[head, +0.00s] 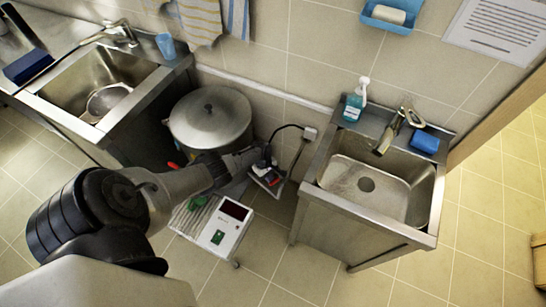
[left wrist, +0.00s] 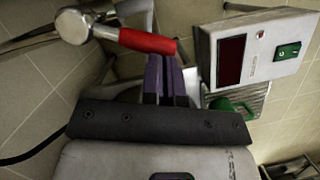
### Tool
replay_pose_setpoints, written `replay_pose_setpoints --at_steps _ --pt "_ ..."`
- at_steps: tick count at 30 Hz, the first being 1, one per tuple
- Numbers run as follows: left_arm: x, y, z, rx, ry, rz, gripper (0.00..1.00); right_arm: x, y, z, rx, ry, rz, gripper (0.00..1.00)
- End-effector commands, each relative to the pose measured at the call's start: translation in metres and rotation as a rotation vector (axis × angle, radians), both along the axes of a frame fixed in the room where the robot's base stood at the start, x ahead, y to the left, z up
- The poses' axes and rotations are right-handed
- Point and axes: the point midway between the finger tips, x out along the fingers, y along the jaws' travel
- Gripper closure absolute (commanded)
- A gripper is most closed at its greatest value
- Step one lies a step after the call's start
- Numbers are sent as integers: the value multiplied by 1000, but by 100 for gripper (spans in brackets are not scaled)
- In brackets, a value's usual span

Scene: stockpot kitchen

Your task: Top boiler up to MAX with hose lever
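The hose lever has a red handle (left wrist: 148,42) and a rounded metal end (left wrist: 73,26) in the left wrist view. In the head view, a small red part (head: 270,174) shows beside my left gripper (head: 258,163). In the left wrist view, the purple fingers of my left gripper (left wrist: 166,75) stand close together just below the red handle. Whether they hold it is hidden. A large lidded steel pot (head: 210,118) stands behind my left arm. No MAX mark can be made out. My right gripper is not in view.
Sinks stand left (head: 100,85) and right (head: 365,185). A wall socket (head: 309,133) has a black cable.

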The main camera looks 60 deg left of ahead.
Motion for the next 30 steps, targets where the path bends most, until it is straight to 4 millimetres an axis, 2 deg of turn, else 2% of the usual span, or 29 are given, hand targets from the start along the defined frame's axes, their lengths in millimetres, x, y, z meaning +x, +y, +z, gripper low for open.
replay_pose_setpoints --at_steps 3,13,26,30 --pt "-2 -6 -1 -1 2 42 100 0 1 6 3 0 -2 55" --pt "-2 -9 -2 1 1 92 100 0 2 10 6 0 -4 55" --pt "-2 -9 -3 1 1 93 100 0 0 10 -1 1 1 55" --pt "-1 -2 -2 2 0 94 100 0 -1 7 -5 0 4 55"
